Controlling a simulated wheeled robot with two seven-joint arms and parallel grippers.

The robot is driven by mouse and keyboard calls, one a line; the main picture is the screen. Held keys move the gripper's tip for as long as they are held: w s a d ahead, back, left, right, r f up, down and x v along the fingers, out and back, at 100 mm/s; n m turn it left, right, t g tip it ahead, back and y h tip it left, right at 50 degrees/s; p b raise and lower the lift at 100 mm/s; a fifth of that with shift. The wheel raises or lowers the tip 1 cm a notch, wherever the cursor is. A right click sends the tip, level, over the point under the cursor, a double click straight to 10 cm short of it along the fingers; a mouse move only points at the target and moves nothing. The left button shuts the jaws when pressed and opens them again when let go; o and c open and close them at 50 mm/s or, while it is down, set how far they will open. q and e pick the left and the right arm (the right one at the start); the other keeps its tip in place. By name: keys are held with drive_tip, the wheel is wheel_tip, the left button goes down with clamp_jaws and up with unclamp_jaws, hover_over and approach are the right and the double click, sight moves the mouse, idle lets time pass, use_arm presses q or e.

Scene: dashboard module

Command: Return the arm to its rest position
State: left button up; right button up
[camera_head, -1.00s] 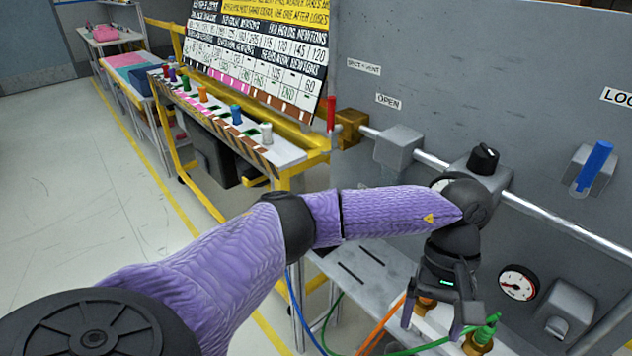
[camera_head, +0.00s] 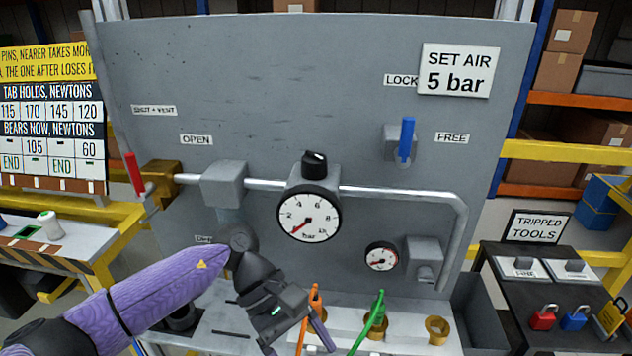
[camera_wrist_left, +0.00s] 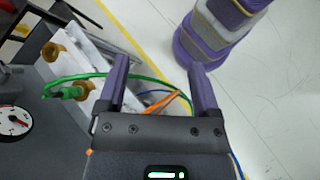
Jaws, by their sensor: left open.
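My left arm, in a purple sleeve, comes in from the lower left of the head view. Its black gripper (camera_head: 296,342) points down in front of the grey panel (camera_head: 370,110), just left of the orange hose (camera_head: 310,310). In the left wrist view, the gripper's two purple fingers (camera_wrist_left: 158,66) stand apart with no object held between them. The orange hose (camera_wrist_left: 178,102) and green hose (camera_wrist_left: 95,78) pass behind the fingers, and I cannot tell how close they are. My right gripper is not in view.
The panel carries a large gauge (camera_head: 309,214), a black knob (camera_head: 315,163), a blue lever (camera_head: 407,139) and a red lever (camera_head: 134,174). Brass sockets (camera_head: 437,329) line the ledge below. Padlocks (camera_head: 542,318) lie on a dark stand at right. Open floor shows in the wrist view.

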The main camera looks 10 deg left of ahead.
use_arm(q)
drive_tip(key=w+d+f+n+t+h, duration=0.25)
drive_tip(key=f+n+t+h, duration=0.2)
drive_tip(key=n, duration=0.75)
drive_tip(key=w+d+f+n+t+h, duration=0.2)
drive_tip(key=w+f+n+t+h, duration=0.25)
drive_tip(key=n, duration=0.65)
drive_tip(key=s+a+f+n+t+y, duration=0.2)
drive_tip(key=a+f+n+t+y, duration=0.65)
drive_tip(key=f+n, duration=0.75)
drive_tip(key=s+a+f+n+g+y, duration=0.4)
drive_tip(key=s+a+f+n+y, duration=0.2)
drive_tip(key=s+f+n, duration=0.5)
drive_tip(key=s+a+f+n+g, duration=0.1)
drive_tip(key=s+n, duration=0.3)
drive_tip(key=s, duration=0.4)
drive_tip(key=s+a+f+n+g+y, duration=0.1)
drive_tip(key=s+n+g, duration=0.3)
drive_tip(key=s, duration=0.4)
drive_tip(key=s+a+f+n+g+y, duration=0.1)
drive_tip(key=s+f+n+g, duration=0.1)
drive_tip(key=s, duration=0.7)
drive_tip(key=shift+a+f+n+b, duration=0.2)
drive_tip(key=shift+f+n+b, duration=0.15)
drive_tip(key=shift+n, duration=0.55)
